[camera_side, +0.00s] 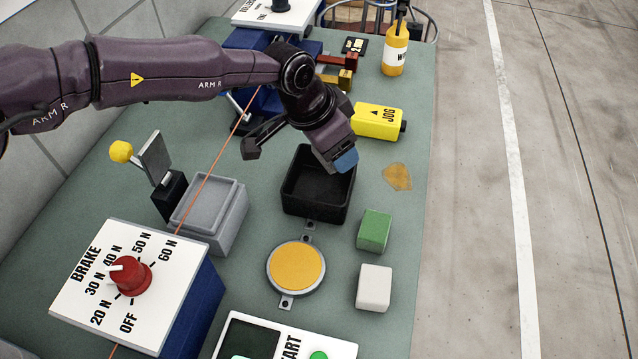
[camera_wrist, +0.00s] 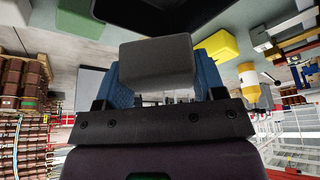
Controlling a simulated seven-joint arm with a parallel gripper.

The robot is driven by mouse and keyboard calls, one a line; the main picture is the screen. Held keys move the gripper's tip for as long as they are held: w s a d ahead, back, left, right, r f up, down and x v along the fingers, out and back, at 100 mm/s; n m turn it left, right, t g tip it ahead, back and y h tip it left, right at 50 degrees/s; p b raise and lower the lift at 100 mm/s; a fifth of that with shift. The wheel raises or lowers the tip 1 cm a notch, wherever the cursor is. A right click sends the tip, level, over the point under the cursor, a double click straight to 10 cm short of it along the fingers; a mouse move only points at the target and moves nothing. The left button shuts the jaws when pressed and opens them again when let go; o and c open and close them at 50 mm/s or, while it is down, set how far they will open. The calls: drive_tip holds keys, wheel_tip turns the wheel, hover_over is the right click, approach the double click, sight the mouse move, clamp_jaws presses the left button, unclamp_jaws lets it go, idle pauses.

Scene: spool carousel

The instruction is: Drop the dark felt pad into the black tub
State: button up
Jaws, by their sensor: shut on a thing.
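The dark felt pad (camera_wrist: 157,62) is a dark grey block between the blue fingertips of my gripper (camera_wrist: 157,75) in the wrist view. My gripper is shut on it. In the side view my gripper (camera_side: 343,160) hangs at the right back part of the black tub (camera_side: 312,206), its blue fingertip over the rim. The pad is hidden there behind the fingertip and wrist. The tub is an open square box, and the part of its inside that shows looks empty. In the wrist view the dark tub (camera_wrist: 130,12) shows at the top edge, beyond the pad.
A grey bin (camera_side: 207,210) stands left of the tub. A yellow JOG box (camera_side: 376,120) is behind it to the right. A green block (camera_side: 374,230), a white block (camera_side: 374,287) and a yellow disc (camera_side: 296,267) lie in front. An orange cord (camera_side: 209,172) crosses the table.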

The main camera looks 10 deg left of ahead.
drive_tip(key=o, duration=1)
drive_tip(key=shift+c, duration=0.2)
drive_tip(key=v, duration=1.3)
